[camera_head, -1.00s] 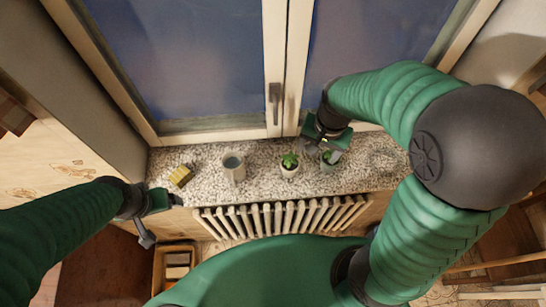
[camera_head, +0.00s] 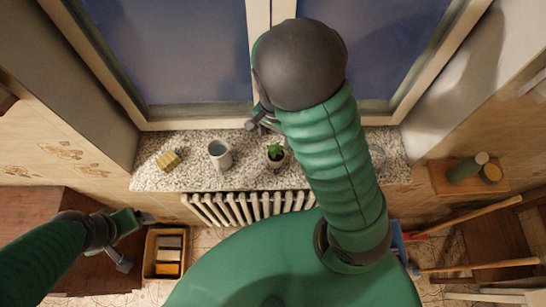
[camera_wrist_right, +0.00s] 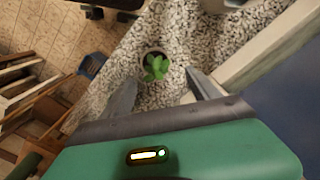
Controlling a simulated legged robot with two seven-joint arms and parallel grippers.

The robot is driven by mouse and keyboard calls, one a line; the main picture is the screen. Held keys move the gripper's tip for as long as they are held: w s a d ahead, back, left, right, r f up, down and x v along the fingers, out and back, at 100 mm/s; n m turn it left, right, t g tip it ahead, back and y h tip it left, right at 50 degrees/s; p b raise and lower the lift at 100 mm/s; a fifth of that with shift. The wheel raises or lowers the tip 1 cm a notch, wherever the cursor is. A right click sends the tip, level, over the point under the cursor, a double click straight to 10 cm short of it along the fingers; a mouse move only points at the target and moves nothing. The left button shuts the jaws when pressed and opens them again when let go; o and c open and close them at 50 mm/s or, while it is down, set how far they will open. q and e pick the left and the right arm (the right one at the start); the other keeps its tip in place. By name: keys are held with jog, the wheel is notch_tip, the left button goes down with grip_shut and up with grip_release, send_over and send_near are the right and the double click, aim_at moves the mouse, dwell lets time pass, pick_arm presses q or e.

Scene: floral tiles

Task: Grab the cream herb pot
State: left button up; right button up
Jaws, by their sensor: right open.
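The cream herb pot (camera_head: 275,162), with a green plant in it, stands upright on the speckled window sill (camera_head: 190,178). My right gripper (camera_head: 262,120) is behind it on the window side, partly hidden by my own arm. In the right wrist view a potted plant (camera_wrist_right: 155,66) shows ahead of the open, empty right fingers (camera_wrist_right: 160,95), and they do not touch it. It looks like the same pot, seen from above. My left gripper (camera_head: 138,240) is open and empty, low at the left, away from the sill.
A radiator (camera_head: 250,204) is below the sill. The window (camera_head: 190,60) rises behind. My right arm hides the sill just right of the pot.

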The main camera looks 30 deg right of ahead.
aim_at(276, 146)
jog(key=f, duration=0.4)
jog(key=s+d+f, duration=0.1)
jog(key=f, duration=0.1)
jog(key=shift+a+f, duration=0.2)
jog(key=shift+f, duration=0.05)
jog(key=shift+w+a, duration=0.15)
jog(key=shift+a, duration=0.15)
jog(key=shift+a+r, duration=0.1)
jog(key=shift+a, duration=0.05)
jog(key=c, duration=0.5)
jog(key=shift+d, duration=0.3)
jog(key=c, duration=0.9)
grip_shut()
jog(key=shift+a, duration=0.1)
